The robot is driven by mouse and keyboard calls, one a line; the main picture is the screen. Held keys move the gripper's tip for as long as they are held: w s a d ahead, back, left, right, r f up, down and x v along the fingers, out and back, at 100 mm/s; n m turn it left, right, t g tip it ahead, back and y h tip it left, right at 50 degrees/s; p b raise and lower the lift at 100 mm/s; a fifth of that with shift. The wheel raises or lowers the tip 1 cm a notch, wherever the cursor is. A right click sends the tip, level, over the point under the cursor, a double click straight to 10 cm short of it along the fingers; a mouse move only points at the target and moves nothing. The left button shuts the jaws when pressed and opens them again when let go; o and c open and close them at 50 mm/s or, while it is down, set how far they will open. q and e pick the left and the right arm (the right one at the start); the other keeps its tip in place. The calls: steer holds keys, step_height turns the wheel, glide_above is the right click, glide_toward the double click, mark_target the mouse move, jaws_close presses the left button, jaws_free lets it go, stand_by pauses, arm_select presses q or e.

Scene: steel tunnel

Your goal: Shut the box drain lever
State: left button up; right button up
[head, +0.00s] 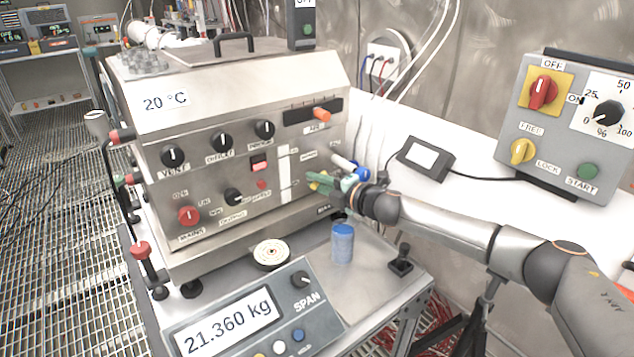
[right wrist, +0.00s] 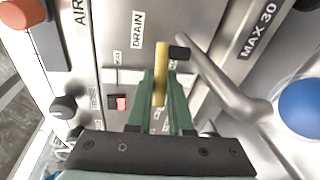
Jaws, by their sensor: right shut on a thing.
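The steel box (head: 185,120) with a 20 °C display stands on the bench in the head view. Its drain lever (right wrist: 161,70) is a yellow bar beside the DRAIN label in the right wrist view. My right gripper (head: 326,183) is at the right end of the box's front panel, its green fingers (right wrist: 161,112) shut on the yellow lever. The fingers hide the lower part of the lever in the wrist view, and its pivot is hard to make out. My left gripper is not in view.
A bent grey metal handle (right wrist: 222,82) runs close to the right of the lever. A blue jar (head: 342,243) stands below my right gripper. The scale display (head: 226,322) is at the front. A grey control box (head: 575,125) is at right.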

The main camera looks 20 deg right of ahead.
jaws_close()
steer(key=shift+w+a+f+m+t+h+b, duration=0.1)
steer(key=shift+w+a+m+t+h+b, duration=0.15)
steer(key=shift+m+h, duration=0.8)
steer(key=shift+w+a+m+t+h+b, duration=0.1)
steer(key=shift+w+m+t+h, duration=0.1)
steer(key=shift+m+h, duration=0.85)
steer(key=shift+w+a+f+m+t+h+b, duration=0.1)
steer(key=shift+w+a+m+t+h+b, duration=0.15)
steer(key=shift+m+h, duration=0.75)
steer(key=shift+d+r+h, duration=0.1)
steer(key=shift+h, duration=0.7)
